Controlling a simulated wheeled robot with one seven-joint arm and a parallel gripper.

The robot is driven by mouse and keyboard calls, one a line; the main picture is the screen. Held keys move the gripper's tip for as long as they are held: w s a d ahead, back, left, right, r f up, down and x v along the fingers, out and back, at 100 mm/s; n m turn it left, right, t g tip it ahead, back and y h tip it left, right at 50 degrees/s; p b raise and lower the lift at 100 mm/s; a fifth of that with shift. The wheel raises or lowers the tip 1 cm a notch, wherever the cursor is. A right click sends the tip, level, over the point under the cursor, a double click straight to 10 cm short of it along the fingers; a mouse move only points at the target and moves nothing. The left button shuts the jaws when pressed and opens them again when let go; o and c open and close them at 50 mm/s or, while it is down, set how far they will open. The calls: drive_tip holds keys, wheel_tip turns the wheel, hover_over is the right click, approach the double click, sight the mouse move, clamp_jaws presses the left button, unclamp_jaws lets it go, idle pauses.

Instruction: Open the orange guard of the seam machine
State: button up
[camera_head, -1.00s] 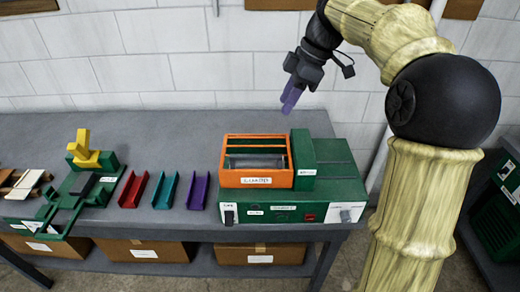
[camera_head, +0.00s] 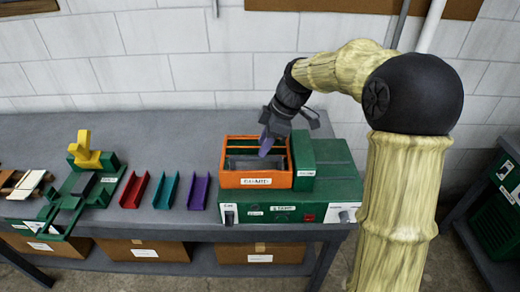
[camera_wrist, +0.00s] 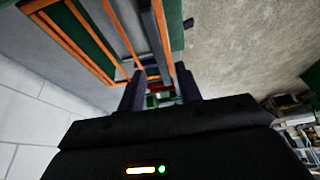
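The seam machine (camera_head: 330,195) is a green box on the workbench with a switch, a red button and labels on its front. Its orange guard (camera_head: 229,180) is an open-topped frame with a label on the front, around green and grey bars, and it appears to be lowered. In the wrist view, orange bars of the guard (camera_wrist: 75,52) run across the upper left. My gripper (camera_head: 266,147) points down at the right part of the guard, with purple fingers. The wrist view shows the gripper's fingers (camera_wrist: 160,88) apart with a gap. Whether they touch the guard is unclear.
Red (camera_head: 133,190), teal (camera_head: 166,190) and purple (camera_head: 199,191) channel pieces lie left of the machine. A green fixture with a yellow part (camera_head: 86,150) stands farther left. Cardboard boxes (camera_head: 147,251) sit on the lower shelf. The bench behind the channels is clear.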

sight(256, 157)
drive_tip(key=shift+x, duration=1.85)
drive_tip(key=shift+c, duration=0.2)
clamp_jaws()
drive_tip(key=shift+r+p, duration=0.2)
drive_tip(key=shift+p, duration=0.2)
